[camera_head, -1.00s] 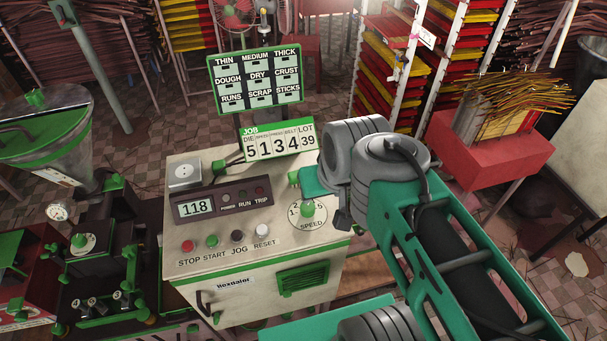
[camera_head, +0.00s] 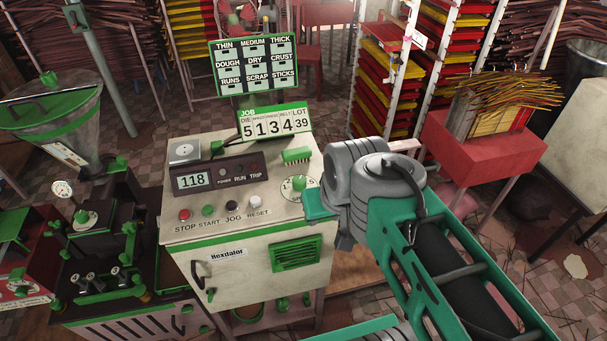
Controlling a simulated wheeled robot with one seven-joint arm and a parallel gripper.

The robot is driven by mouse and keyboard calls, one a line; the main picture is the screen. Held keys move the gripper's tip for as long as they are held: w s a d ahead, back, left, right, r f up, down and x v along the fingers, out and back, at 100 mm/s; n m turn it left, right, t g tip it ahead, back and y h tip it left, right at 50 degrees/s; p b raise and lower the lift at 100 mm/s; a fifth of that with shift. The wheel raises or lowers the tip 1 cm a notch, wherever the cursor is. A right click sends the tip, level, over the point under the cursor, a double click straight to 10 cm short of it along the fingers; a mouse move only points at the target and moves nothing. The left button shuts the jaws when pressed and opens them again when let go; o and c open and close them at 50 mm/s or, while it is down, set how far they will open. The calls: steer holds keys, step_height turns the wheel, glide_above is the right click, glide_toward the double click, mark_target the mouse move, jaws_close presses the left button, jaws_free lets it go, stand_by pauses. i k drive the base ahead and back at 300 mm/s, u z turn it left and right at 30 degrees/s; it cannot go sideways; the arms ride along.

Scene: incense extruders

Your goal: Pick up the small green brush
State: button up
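The small green brush (camera_head: 297,156) lies on the cream top of the control cabinet (camera_head: 215,228), at its back right, below the job counter board. Its pale bristles face down in the picture. My gripper (camera_head: 320,204) shows as a teal part at the left of my grey wrist, over the cabinet's front right edge, in front of the speed dial. It is apart from the brush in the picture. Its fingers cannot be made out, so I cannot tell whether it is open or shut.
The job counter board (camera_head: 275,122) and label board (camera_head: 254,66) stand behind the brush. The speed dial (camera_head: 299,187) stands between brush and gripper. A hopper machine (camera_head: 60,125) is at left. A red stand (camera_head: 480,150) with incense sticks and tray racks are at right.

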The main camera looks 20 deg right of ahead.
mark_target(302, 153)
steer(key=k, duration=0.15)
steer(key=u, duration=3.95)
steer(key=k, duration=1.1)
steer(key=z, duration=1.3)
steer(key=i, duration=0.5)
steer(key=u, duration=0.05)
